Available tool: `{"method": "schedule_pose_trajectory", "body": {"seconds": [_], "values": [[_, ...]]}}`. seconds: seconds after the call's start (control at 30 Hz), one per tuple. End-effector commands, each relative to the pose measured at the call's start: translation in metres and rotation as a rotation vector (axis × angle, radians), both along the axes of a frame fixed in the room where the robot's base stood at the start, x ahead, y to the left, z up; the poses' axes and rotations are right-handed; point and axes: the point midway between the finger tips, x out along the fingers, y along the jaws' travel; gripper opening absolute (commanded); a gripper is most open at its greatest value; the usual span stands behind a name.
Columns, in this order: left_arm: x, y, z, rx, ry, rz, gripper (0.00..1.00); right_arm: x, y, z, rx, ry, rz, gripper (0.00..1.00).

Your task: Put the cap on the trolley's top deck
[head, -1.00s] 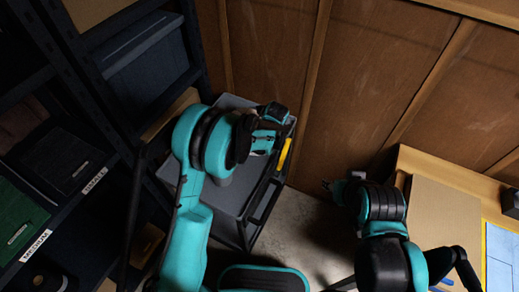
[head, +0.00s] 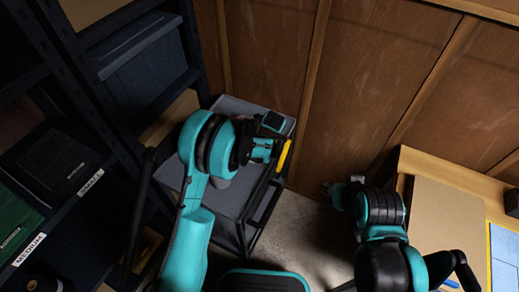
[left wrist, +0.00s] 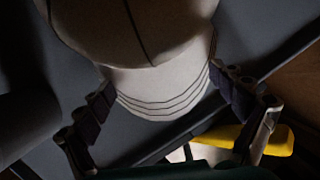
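The pale cap (left wrist: 160,85) fills the upper middle of the left wrist view, with its rounded crown at the top and its stitched brim lower down. My left gripper (left wrist: 160,80) has one finger at each side of the brim, and both fingertips appear to touch it. In the head view my left gripper (head: 262,148) is over the trolley's grey top deck (head: 236,112); the arm hides most or all of the cap there. I cannot tell whether the cap touches the deck. My right gripper (head: 328,188) is small and dark, away from the trolley; its opening is unclear.
A yellow item (head: 284,154) lies along the trolley's right edge and shows in the left wrist view (left wrist: 250,138). A dark shelf rack with a blue bin (head: 145,70) stands left of the trolley. A wooden wall is behind. A bench with a cardboard-coloured panel (head: 445,220) is right.

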Motion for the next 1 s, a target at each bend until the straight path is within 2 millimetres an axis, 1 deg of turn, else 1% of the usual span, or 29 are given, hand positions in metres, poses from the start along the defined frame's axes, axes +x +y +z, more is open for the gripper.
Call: {"method": "schedule_pose_trajectory", "body": {"seconds": [0.23, 0.37, 0.47, 0.6, 0.73, 0.9, 1.0], "values": [[0.0, 0.0, 0.001, 0.0, 0.0, 0.0, 0.95, 0.0, 0.0, 0.001, 0.0, 0.0, 0.0, 0.4], [-0.002, -0.001, 0.011, 0.0, 0.0, -0.001, 0.95, 0.0, 0.0, 0.006, 0.0, 0.0, 0.0, 0.4], [-0.006, -0.005, 0.029, 0.0, 0.0, -0.001, 0.95, 0.0, 0.0, 0.013, 0.0, 0.0, 0.0, 0.4], [-0.015, -0.011, 0.06, 0.0, 0.0, -0.001, 0.95, 0.0, 0.0, 0.023, 0.0, 0.0, 0.0, 0.4], [-0.023, -0.016, 0.086, 0.0, 0.0, -0.001, 0.95, 0.0, 0.0, 0.03, 0.0, 0.0, 0.0, 0.4], [-0.029, -0.021, 0.108, 0.0, 0.0, 0.0, 0.95, 0.0, 0.0, 0.036, 0.0, 0.0, 0.0, 0.4], [-0.031, -0.022, 0.115, 0.001, 0.001, 0.0, 0.95, 0.0, 0.0, 0.038, 0.0, 0.0, 0.0, 0.4]]}}
